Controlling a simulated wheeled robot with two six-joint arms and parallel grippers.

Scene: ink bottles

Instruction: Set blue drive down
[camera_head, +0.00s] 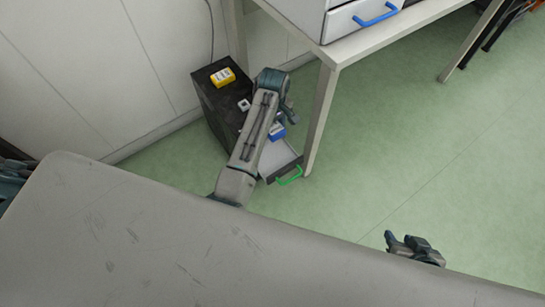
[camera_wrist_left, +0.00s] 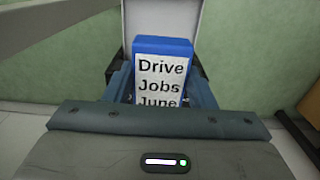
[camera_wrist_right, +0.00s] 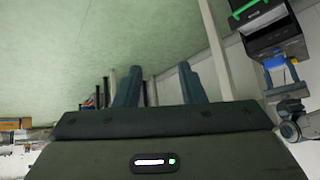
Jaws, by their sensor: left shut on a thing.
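The blue drive (camera_wrist_left: 165,46) has a white label reading "Drive Jobs June". My left gripper (camera_wrist_left: 168,85) is shut on it, one finger on each side. In the head view the drive (camera_head: 277,132) is by the left gripper (camera_head: 282,122), over or at the open drawer (camera_head: 279,155) with a green handle. I cannot tell whether the drive touches the drawer. The right wrist view shows the drive (camera_wrist_right: 274,63) below the drawer front (camera_wrist_right: 268,20) in the picture. My right gripper (camera_head: 415,248) is open and empty, its fingers (camera_wrist_right: 158,88) apart over the floor.
The black cabinet (camera_head: 212,97) holds the drawer; a yellow box (camera_head: 222,77) and a small white item (camera_head: 243,104) are on top. A table leg (camera_head: 320,120) stands close right of the drawer. A white unit with a blue handle (camera_head: 375,15) is on the table.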

